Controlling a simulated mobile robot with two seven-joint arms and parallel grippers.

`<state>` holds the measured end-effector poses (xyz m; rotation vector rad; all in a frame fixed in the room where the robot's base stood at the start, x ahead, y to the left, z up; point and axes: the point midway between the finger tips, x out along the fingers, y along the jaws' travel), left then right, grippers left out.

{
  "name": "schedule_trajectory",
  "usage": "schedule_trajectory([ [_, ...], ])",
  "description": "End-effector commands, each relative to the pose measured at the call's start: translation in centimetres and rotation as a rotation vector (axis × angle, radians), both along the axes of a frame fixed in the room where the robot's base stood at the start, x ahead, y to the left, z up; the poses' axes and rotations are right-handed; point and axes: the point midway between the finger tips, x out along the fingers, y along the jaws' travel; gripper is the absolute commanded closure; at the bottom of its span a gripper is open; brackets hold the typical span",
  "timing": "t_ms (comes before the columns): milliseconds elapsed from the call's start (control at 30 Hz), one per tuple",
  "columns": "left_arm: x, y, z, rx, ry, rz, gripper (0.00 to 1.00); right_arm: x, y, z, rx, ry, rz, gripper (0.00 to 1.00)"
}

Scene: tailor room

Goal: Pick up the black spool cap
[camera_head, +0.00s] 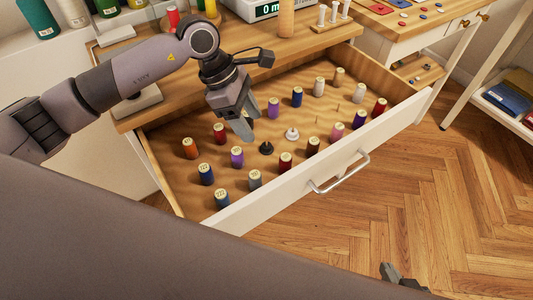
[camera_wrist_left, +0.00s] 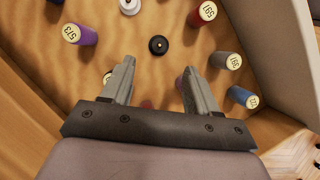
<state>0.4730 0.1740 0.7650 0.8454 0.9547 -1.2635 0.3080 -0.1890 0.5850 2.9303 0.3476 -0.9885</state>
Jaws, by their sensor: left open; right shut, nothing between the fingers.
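The black spool cap (camera_head: 266,148) sits on the wooden drawer floor among thread spools, just left of a white cap (camera_head: 292,134). In the left wrist view the black cap (camera_wrist_left: 158,45) shows as a dark round disc with a pale centre, ahead of the fingers and apart from them. My left gripper (camera_head: 243,130) is above the drawer, pointing down, up and to the left of the black cap. In the left wrist view its two fingers (camera_wrist_left: 158,82) are spread apart with nothing held. My right gripper (camera_head: 402,278) is shut and empty, low over the floor at the bottom right.
Several coloured spools stand around the cap, including a purple one (camera_head: 237,156) and a dark red one (camera_head: 285,162). The open drawer's white front (camera_head: 300,184) with its handle (camera_head: 340,175) bounds the near side. A wooden tabletop (camera_head: 170,85) with a scale stands behind.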

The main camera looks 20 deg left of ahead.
Motion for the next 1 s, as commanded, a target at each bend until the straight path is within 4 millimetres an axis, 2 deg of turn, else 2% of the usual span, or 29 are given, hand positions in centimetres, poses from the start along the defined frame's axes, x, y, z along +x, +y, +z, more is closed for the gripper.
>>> schedule_trajectory([
  [267, 0.1, -1.1, -2.3, 0.000, 0.003, -0.001, 0.41, 0.3, -0.1, 0.0, -0.002, -0.004, -0.001, 1.00],
  [533, 0.4, -2.8, -5.8, -0.001, 0.004, 0.000, 0.41, 0.3, -0.2, -0.2, -0.001, -0.006, -0.002, 1.00],
  [800, 0.4, -3.0, -6.2, 0.000, 0.001, 0.000, 0.41, 0.4, -0.1, -0.2, 0.003, -0.007, -0.007, 1.00],
  [833, 0.4, -3.0, -6.2, 0.000, 0.001, 0.000, 0.47, 0.4, -0.1, -0.2, 0.003, -0.007, -0.007, 1.00],
  [900, 0.4, -3.0, -6.2, 0.000, 0.001, 0.000, 0.70, 0.3, -0.1, -0.2, 0.003, -0.007, -0.008, 1.00],
  [1000, 0.4, -3.0, -6.2, 0.000, 0.001, 0.000, 0.98, 0.4, -0.1, -0.3, 0.003, -0.007, -0.008, 1.00],
])
